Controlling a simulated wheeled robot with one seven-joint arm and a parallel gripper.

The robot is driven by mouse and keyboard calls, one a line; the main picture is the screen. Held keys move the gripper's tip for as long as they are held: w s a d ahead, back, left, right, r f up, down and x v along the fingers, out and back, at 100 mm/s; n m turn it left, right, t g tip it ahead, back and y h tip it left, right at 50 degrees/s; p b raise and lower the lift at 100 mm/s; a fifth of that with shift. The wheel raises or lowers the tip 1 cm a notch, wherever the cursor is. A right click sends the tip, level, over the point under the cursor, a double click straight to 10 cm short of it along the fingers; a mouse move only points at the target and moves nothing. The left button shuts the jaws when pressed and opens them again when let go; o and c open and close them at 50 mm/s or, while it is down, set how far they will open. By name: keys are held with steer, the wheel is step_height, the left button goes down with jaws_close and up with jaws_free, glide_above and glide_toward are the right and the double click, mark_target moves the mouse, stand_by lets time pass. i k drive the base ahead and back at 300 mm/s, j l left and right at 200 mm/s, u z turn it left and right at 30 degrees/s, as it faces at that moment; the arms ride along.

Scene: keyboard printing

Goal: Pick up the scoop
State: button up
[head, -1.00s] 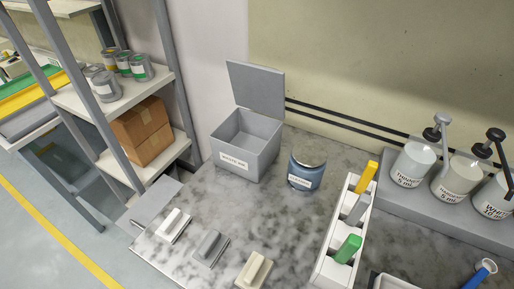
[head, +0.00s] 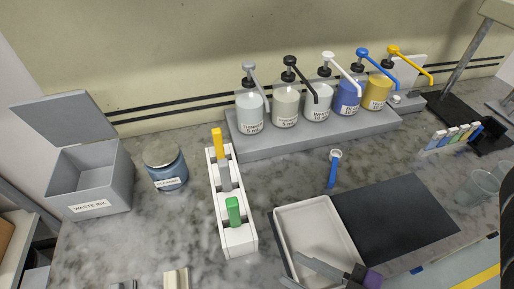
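The scoop (head: 333,170) lies on the marbled counter, behind the white tray and left of the dark mat. My gripper cannot be made out in the head view. A dark shape at the right edge may be part of my arm.
A white tray (head: 316,238) and dark mat (head: 399,226) lie in front of the scoop. Pump bottles stand on a grey riser (head: 310,136) behind it. A white rack (head: 240,240) with coloured handles stands left. Clear cups (head: 476,188) stand right.

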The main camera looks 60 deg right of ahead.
mark_target(335, 155)
steer(key=z, duration=0.75)
steer(key=k+z, duration=0.1)
steer(key=z, duration=0.3)
steer(key=j+z, duration=0.1)
steer(key=z, duration=0.3)
steer(key=k+z, duration=0.15)
steer(key=z, duration=0.25)
steer(key=k+z, duration=0.1)
steer(key=z, duration=0.3)
steer(key=k+l, duration=0.3)
steer(key=k, duration=0.25)
